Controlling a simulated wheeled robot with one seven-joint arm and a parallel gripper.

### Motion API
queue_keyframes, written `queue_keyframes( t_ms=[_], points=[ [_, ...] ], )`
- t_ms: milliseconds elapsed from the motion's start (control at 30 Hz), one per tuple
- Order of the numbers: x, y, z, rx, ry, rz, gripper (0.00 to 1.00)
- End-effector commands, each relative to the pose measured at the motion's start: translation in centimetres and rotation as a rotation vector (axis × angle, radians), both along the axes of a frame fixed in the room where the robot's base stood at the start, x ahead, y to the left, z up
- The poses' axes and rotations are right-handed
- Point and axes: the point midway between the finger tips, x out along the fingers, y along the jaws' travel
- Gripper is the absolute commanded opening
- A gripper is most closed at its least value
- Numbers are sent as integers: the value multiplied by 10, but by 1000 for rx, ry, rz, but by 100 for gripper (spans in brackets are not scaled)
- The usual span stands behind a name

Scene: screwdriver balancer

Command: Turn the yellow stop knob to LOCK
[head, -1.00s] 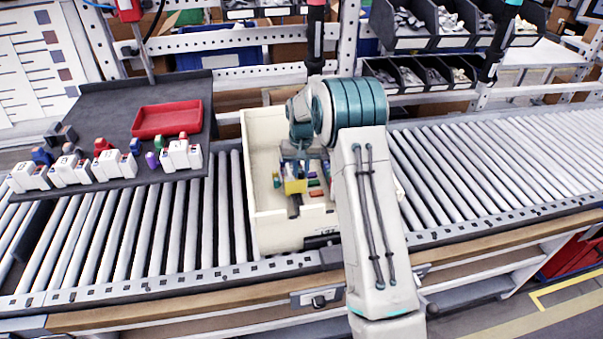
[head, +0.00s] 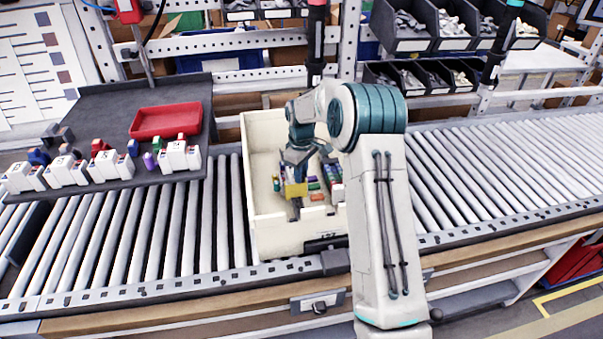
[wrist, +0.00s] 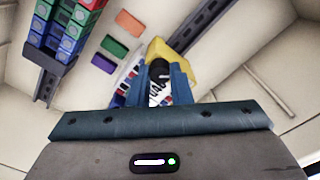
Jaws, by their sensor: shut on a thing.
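The yellow stop (head: 296,190) is inside the cream bin, toward the bin's front left. It also shows in the wrist view as a yellow block (wrist: 176,62) on a dark rail. A dark round knob (wrist: 160,68) with a pale mark sits in front of the yellow block. My gripper (wrist: 160,88) has its two blue fingers shut on this knob, one on each side. A white label with dark lettering shows between the fingers, partly covered; I cannot read it. In the head view my arm hangs over the bin, and the fingertips are too small to make out.
The cream bin's (head: 262,228) walls surround my gripper. Coloured blocks (wrist: 66,28) stand on the rail nearby, with flat coloured pieces (wrist: 129,23) beside them. The bin sits on a roller conveyor (head: 160,228). A dark side table (head: 105,105) with a red tray (head: 166,120) is left.

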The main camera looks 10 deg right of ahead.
Motion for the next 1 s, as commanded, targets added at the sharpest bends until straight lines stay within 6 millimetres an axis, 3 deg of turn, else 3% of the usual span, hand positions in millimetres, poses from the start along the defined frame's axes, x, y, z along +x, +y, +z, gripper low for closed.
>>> queue_keyframes(
  t_ms=[333, 833, 867, 933, 1000],
  points=[
    [1, 0, 1, 0, -3, 123, 0],
    [0, 0, 1, 0, -3, 140, 0],
    [0, 0, 1, 0, -3, 140, 21],
    [0, 0, 1, 0, -3, 140, 41],
    [0, 0, 1, -1, -2, 140, 41]
  ],
)
